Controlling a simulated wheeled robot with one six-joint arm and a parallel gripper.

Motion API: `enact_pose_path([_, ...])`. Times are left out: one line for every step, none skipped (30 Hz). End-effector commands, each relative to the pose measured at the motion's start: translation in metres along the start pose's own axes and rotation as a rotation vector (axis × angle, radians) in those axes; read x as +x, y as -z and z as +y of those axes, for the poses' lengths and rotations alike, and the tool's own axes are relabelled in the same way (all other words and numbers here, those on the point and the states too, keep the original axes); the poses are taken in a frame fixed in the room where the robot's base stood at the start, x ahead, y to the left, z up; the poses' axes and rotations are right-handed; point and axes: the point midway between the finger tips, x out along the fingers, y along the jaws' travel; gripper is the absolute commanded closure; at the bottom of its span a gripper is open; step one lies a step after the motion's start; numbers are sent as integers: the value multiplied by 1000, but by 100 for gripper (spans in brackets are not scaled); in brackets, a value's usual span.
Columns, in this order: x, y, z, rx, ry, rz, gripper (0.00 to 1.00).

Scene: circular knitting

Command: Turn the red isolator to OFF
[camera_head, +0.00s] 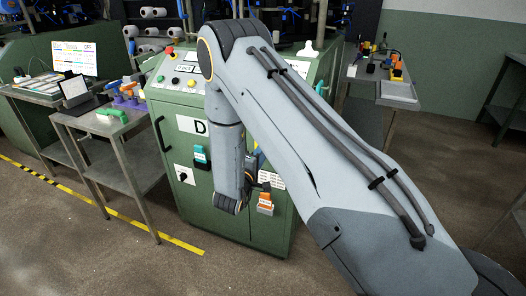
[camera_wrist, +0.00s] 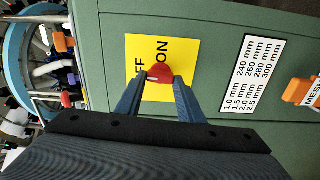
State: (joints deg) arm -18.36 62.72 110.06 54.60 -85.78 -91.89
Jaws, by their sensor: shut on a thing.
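The red isolator (camera_wrist: 159,72) shows in the wrist view as a red knob on a yellow plate (camera_wrist: 186,50). The plate is fixed to the green cabinet front. My gripper (camera_wrist: 159,80) has its two blue-grey fingers on either side of the knob and is shut on it. The plate's lettering appears sideways, with "ON" above the knob and part of "OFF" to its left. A small pale mark is on the knob; which position it points to I cannot tell. In the head view my arm hides the isolator and the fingertips.
The green machine cabinet (camera_head: 183,143) carries a "D" label, a black handle and a control panel. A white size chart (camera_wrist: 250,73) and an orange-topped holder (camera_wrist: 300,91) sit right of the plate. A metal side table (camera_head: 90,130) stands at left, and a bench (camera_head: 397,92) at right.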

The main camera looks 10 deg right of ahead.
Motion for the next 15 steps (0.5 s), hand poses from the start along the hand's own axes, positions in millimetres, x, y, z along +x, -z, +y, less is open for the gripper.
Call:
enact_pose_path([0, 3, 1, -16, -2, 5, 88])
enact_pose_path([0, 3, 1, -26, -2, 5, 88])
enact_pose_path([0, 3, 1, -39, -2, 6, 88])
enact_pose_path([0, 3, 1, -48, -2, 6, 88])
enact_pose_path([0, 3, 1, -54, -2, 6, 88])
enact_pose_path([0, 3, 1, -62, -2, 6, 88])
enact_pose_path([0, 3, 1, -68, -2, 6, 88])
enact_pose_path([0, 3, 1, -72, -2, 6, 88])
enact_pose_path([0, 3, 1, -77, -2, 6, 88])
enact_pose_path([0, 3, 1, -79, -2, 6, 88])
enact_pose_path([0, 3, 1, -81, -2, 6, 88])
enact_pose_path([0, 3, 1, -82, -2, 6, 88])
enact_pose_path([0, 3, 1, -83, -2, 6, 88])
enact_pose_path([0, 3, 1, -84, -2, 6, 88])
enact_pose_path([0, 3, 1, -84, -2, 6, 88])
